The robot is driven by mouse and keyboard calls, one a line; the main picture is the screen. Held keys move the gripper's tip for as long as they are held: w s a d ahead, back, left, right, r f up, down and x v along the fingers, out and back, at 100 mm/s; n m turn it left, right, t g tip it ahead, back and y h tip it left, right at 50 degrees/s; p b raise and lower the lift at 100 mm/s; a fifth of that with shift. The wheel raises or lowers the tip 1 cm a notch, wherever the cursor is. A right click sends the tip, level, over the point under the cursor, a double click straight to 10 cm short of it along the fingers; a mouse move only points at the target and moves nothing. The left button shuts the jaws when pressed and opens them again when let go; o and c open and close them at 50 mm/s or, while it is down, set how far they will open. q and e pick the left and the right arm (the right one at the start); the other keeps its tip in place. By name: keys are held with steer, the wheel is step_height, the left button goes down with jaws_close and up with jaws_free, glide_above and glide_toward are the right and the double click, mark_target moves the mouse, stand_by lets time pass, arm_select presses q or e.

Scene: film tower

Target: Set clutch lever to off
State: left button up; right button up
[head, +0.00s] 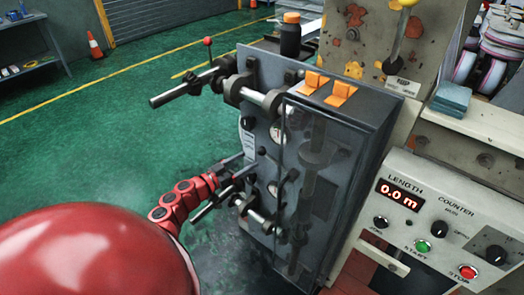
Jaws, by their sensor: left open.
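A lever with a yellow knob and dark rod (399,40) rises at the top right in the head view, in front of a worn beige panel, with a small pale plate at its base. A smaller red-knobbed lever (208,43) stands by the upper roller shaft. I cannot read which one is marked as the clutch. My left gripper (244,168) is open, with dark fingers close to the left face of the grey machine box, well below and left of the yellow-knobbed lever. I cannot tell whether the fingers touch the box. My right gripper is out of view.
The grey box (345,122) carries orange switches (341,94) and projecting roller shafts (190,85). A control panel (447,205) reading 0.0 m stands at the right.

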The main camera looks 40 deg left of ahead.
mark_target(262, 151)
arm_select(q)
steer(key=x, duration=0.8)
jaws_close()
stand_by(0.5)
